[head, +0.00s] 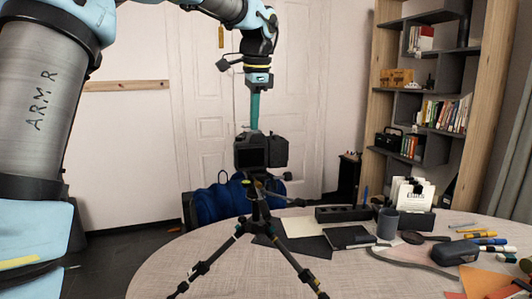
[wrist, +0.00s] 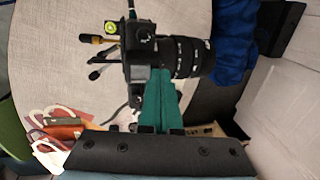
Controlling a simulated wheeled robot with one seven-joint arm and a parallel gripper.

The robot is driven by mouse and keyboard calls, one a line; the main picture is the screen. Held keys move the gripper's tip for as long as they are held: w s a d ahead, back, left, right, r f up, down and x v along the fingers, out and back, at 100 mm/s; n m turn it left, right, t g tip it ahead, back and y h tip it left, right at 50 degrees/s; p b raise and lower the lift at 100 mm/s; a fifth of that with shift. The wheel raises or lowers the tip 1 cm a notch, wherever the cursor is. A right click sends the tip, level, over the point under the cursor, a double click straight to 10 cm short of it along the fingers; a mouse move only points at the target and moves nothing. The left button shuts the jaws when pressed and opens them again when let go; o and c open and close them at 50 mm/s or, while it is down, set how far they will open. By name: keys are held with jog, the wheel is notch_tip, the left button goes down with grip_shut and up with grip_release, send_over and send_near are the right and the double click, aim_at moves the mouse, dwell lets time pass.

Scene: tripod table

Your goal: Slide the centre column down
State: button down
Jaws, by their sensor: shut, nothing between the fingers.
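A black tripod (head: 254,212) stands on the round table with its legs spread. A black camera (head: 262,151) is mounted on its head, with the screen side facing the head view. The centre column is a short dark stretch below the camera, hard to make out in detail. My gripper (head: 254,128) points straight down with its teal fingers shut and empty, tips at the top of the camera. In the wrist view the fingers (wrist: 160,75) lie beside the camera (wrist: 148,52) and its lens; I cannot tell whether they touch it.
The table (head: 170,262) has free room left of the tripod. A black tray (head: 343,213), a notebook (head: 350,236), a grey cup (head: 387,223) and several pens lie to the right. A blue bag (head: 222,200) is behind the table; a bookshelf (head: 425,110) stands at right.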

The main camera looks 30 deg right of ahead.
jog(key=shift+s+b+x, duration=0.2)
jog(key=shift+b+x, duration=0.35)
jog(key=shift+x, duration=0.55)
jog(key=shift+s+b+x, duration=0.25)
jog(key=shift+b+x, duration=0.3)
jog(key=shift+x, duration=0.5)
jog(key=shift+s+b+x, duration=0.2)
jog(key=shift+b+x, duration=0.35)
jog(key=shift+x, duration=0.55)
jog(key=shift+a, duration=0.1)
jog(key=shift+w+p+v, duration=0.2)
jog(key=shift+p+v, duration=0.8)
jog(key=shift+p, duration=0.1)
jog(key=shift+w+p+v, duration=0.2)
jog(key=shift+p+v, duration=0.75)
jog(key=shift+p, duration=0.1)
jog(key=shift+w+p+v, duration=0.2)
jog(key=shift+p+v, duration=0.8)
jog(key=shift+p, duration=0.1)
jog(key=shift+r, duration=0.1)
